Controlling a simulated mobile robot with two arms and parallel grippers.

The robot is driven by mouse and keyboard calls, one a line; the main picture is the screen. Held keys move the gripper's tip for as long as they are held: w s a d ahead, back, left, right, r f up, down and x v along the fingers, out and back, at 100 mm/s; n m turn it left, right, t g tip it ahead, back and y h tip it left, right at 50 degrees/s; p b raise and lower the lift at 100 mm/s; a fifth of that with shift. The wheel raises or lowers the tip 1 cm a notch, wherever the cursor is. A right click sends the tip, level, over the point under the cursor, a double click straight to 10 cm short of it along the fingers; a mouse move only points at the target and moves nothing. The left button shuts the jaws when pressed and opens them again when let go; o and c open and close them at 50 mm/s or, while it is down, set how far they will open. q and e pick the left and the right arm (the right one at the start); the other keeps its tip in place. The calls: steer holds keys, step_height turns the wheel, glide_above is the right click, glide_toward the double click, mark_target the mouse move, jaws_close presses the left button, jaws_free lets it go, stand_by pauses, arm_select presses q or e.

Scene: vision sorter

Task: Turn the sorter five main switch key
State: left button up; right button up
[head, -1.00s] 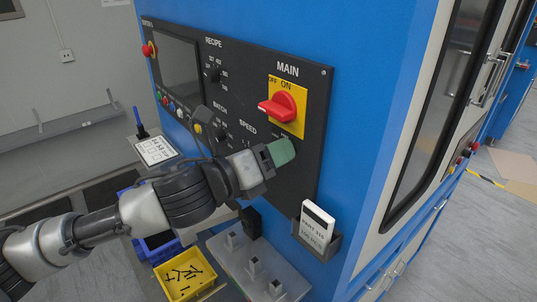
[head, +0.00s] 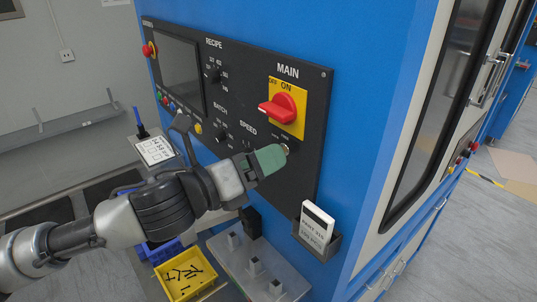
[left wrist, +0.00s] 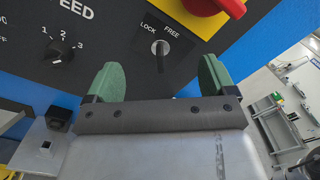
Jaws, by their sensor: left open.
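The main switch key (left wrist: 160,50) sits in its lock on the black panel (head: 312,125), under the red MAIN switch (head: 283,105). In the left wrist view the lock's plate reads LOCK and FREE, and the key lies between these words; I cannot tell which one it is set to. In the head view the key (head: 285,148) shows just past the green fingertips. My left gripper (head: 269,159) is open in front of the panel. Its two green fingers stand apart on either side of the key in the left wrist view (left wrist: 160,78), with nothing between them. My right gripper is out of view.
The SPEED dial (left wrist: 61,51) is left of the lock. A card holder (head: 318,248) juts from the blue cabinet below right. A grey fixture plate (head: 235,263) and a yellow bin (head: 180,285) of small dark parts are below the arm.

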arm_select(q)
steer(key=v, duration=0.4)
steer(key=shift+s+a, duration=0.2)
steer(key=shift+a, duration=0.05)
